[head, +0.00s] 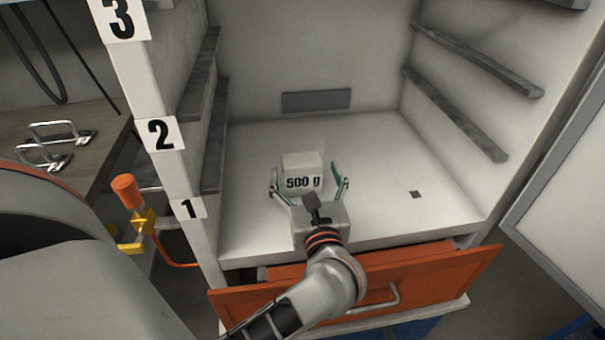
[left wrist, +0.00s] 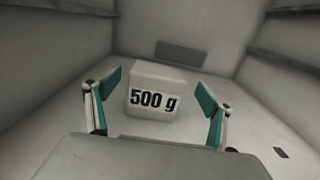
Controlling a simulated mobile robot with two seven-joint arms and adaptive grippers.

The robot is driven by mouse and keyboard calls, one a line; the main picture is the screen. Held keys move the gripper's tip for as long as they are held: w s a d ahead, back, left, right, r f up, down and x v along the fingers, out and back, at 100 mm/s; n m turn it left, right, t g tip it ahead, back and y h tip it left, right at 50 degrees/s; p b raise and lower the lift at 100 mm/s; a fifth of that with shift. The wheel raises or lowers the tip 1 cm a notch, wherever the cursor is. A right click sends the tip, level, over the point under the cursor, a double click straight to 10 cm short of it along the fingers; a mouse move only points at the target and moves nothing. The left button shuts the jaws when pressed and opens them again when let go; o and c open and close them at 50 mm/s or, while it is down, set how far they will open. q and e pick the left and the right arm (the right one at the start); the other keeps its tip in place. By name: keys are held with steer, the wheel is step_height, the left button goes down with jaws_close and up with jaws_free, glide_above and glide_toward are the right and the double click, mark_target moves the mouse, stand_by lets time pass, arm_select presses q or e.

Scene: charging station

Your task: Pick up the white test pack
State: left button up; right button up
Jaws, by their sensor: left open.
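The white test pack (head: 302,164) is a small block with "500 g" in black on its front. It stands on the white floor of the open cabinet. It also shows in the left wrist view (left wrist: 156,84), between and slightly beyond the fingers. My left gripper (head: 309,178) reaches in from the front and is open, with one teal-padded finger on each side of the pack. In the left wrist view (left wrist: 158,98) there is a gap between each finger and the pack. The lower part of the pack is partly hidden by the gripper in the head view. My right gripper is not in view.
The cabinet has side rails (head: 455,110) on both walls and number labels (head: 163,134) on its left post. An orange drawer (head: 430,285) with a handle sits below the cabinet floor. An orange-capped yellow valve (head: 128,190) stands at the left.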

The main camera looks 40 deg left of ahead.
arm_select(q)
steer(key=x, duration=0.3)
steer(key=shift+w+a+f, duration=0.15)
steer(key=shift+a, duration=0.2)
steer(key=shift+w+a, duration=0.1)
steer(key=shift+a, duration=0.05)
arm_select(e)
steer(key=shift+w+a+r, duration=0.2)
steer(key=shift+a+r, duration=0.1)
arm_select(q)
steer(key=c, duration=1.6)
steer(key=shift+r, duration=0.25)
steer(key=shift+c, duration=0.2)
step_height(320, 180, up, 6)
steer(key=shift+r+p, duration=0.1)
steer(key=shift+p, duration=0.7)
step_height(320, 180, up, 14)
steer(key=p, duration=0.3)
steer(key=shift+p, duration=0.4)
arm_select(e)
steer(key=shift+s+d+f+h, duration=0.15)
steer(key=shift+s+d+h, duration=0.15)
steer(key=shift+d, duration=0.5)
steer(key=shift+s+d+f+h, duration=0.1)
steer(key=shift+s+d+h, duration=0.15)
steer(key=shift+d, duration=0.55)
